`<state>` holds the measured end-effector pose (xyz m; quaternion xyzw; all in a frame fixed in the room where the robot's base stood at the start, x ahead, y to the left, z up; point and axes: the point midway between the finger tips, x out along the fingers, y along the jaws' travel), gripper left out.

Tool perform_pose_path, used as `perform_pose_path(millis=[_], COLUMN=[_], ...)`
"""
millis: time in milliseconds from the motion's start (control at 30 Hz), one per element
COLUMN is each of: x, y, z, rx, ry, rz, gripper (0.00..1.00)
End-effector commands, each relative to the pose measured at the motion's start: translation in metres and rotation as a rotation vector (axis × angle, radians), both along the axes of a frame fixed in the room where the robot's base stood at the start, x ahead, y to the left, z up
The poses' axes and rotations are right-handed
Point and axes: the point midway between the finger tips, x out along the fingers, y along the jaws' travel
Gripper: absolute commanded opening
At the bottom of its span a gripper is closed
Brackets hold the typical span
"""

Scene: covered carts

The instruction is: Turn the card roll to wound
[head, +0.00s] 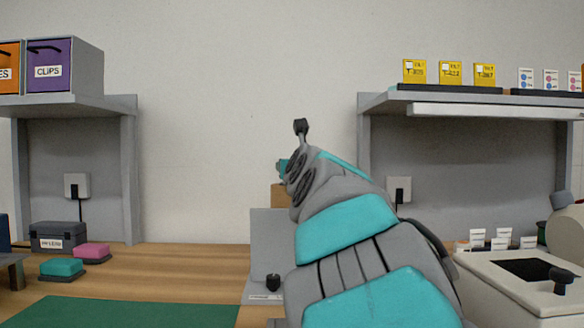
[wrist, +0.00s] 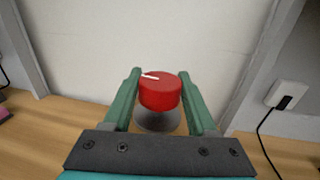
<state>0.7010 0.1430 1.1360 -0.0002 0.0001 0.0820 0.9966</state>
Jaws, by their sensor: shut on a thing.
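A red round knob (wrist: 160,93) with a white mark on its top sits between the fingers of my gripper (wrist: 160,74) in the wrist view. The white mark points to the left from near the middle of the top. The fingers are shut on the knob's sides. A grey round base (wrist: 158,121) shows below the knob. In the head view my arm hides the knob and most of my gripper. I see no label reading "wound", and the rest of the card roll cannot be made out.
A grey panel (head: 268,238) with a black knob (head: 273,282) stands beside my arm. A cream machine (head: 500,285) is at the right. Teal (head: 62,268) and pink (head: 92,252) blocks, a grey case (head: 58,236) and a green mat (head: 125,313) lie left. Shelves (head: 70,103) flank bare wall.

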Motion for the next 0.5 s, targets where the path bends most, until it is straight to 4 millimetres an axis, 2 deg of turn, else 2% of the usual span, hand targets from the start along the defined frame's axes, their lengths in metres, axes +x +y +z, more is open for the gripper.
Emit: perform_pose_path(millis=[500], x=[-0.0006], y=[-0.0022], z=[0.0025], rx=[-0.004], ry=[-0.006], rz=[-0.119], gripper=[0.02])
